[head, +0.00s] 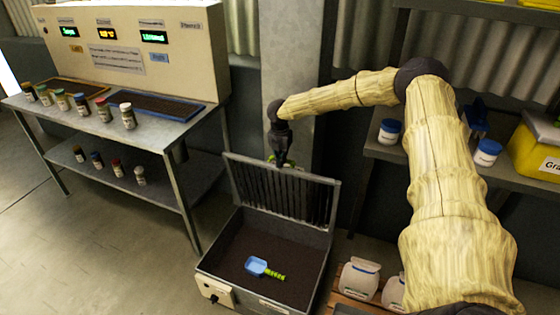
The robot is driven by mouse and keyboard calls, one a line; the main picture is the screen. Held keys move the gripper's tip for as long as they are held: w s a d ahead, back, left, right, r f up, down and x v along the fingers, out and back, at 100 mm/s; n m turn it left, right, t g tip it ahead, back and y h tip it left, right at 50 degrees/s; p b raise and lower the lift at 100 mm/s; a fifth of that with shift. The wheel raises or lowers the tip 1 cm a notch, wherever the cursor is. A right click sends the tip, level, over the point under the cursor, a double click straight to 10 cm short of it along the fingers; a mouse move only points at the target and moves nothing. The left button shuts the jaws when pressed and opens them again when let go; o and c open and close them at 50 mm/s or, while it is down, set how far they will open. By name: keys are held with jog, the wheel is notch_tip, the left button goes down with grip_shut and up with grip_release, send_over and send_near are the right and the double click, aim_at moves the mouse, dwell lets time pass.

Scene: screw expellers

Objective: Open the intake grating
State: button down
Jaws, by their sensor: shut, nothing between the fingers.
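The intake box (213,268) stands on the floor in the middle of the head view. Its barred grating (287,196) is raised at the back of the box, standing nearly upright. The box's opening is uncovered and shows dark brown contents. A blue scoop (256,266) with a green handle lies on them. My gripper (281,162) is above the grating's top edge, pointing down. It is shut and empty. Its tips are at or just behind that edge; I cannot tell whether they touch it.
A metal table (62,117) with trays and several small jars stands at the left, below a control panel (190,50). A shelf (385,150) with blue-lidded jars is at the right. White containers (358,278) stand right of the box. The floor at front left is clear.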

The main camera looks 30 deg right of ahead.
jog(key=shift+s+d+f, duration=0.1)
jog(key=shift+s, duration=0.05)
notch_tip(320, 180, up, 12)
jog(key=s+a+f+n+t+h+p, duration=0.1)
jog(key=s+a+f+n+t+h, duration=0.1)
jog(key=s+a+f+n, duration=0.8)
jog(key=s+a+f+n+t+h+p, duration=0.15)
jog(key=s+a+f+n, duration=0.55)
jog(key=a+f+n, duration=0.7)
jog(key=s+a+f+n+g+y, duration=0.1)
jog(key=s+a+n, duration=0.1)
jog(key=s+n, duration=0.5)
jog(key=s+a+f+n+g+y, duration=0.1)
jog(key=s+n, duration=0.7)
jog(key=s, duration=0.8)
jog(key=s+a+f+n+g+y, duration=0.2)
jog(key=s+a+n, duration=0.2)
jog(key=s+n, duration=0.4)
jog(key=s, duration=0.3)
jog(key=shift+s+f, duration=0.25)
